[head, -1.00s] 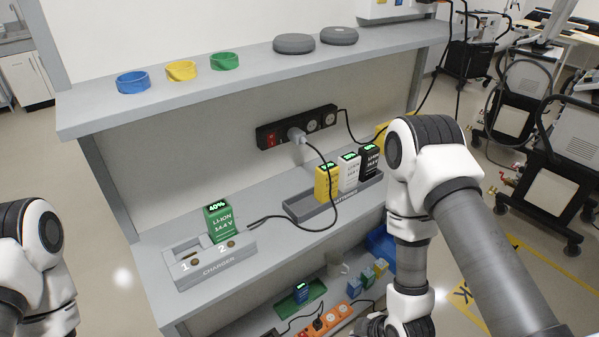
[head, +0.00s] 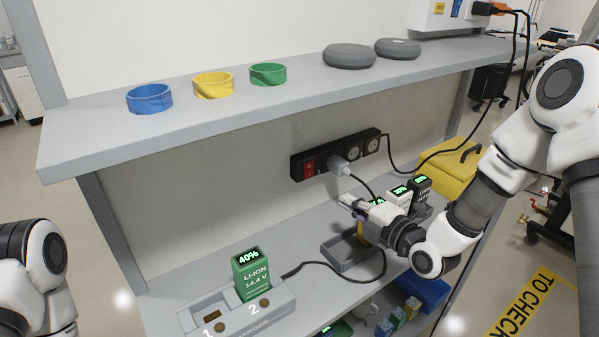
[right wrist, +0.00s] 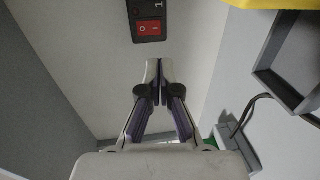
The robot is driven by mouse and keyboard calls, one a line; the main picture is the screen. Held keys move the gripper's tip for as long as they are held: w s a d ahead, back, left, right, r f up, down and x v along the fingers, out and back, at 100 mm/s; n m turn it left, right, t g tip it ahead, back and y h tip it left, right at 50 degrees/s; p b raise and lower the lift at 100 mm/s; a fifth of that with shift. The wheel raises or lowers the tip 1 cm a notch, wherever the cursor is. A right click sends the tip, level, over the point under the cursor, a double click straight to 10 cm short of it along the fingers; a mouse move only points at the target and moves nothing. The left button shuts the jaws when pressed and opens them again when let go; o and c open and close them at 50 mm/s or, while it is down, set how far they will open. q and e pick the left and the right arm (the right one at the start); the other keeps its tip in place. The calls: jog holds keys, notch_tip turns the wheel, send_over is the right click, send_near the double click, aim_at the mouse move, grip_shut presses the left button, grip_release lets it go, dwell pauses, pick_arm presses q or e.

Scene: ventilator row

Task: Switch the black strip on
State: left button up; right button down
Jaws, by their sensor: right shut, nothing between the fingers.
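The black strip (head: 336,155) is fixed to the back wall under the upper shelf. Its red rocker switch (head: 309,168) is at the left end, and a grey plug sits in the socket beside it. In the right wrist view the switch (right wrist: 148,28) shows its O and I marks; I cannot tell which side is pressed. My right gripper (head: 345,200) is shut and empty, below and right of the switch, apart from it. In the wrist view its fingertips (right wrist: 154,66) point at the wall just below the switch. My left gripper is out of view; only its arm shows.
A charger (head: 243,318) holds a green battery (head: 251,275) in slot 2. The upper shelf (head: 190,122) overhangs the strip. A yellow box (head: 447,172) stands at right.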

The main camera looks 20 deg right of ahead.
jog(key=v, duration=0.3)
jog(key=p, duration=0.4)
send_near(310, 176)
jog(key=x, duration=0.7)
jog(key=shift+w+a, duration=0.1)
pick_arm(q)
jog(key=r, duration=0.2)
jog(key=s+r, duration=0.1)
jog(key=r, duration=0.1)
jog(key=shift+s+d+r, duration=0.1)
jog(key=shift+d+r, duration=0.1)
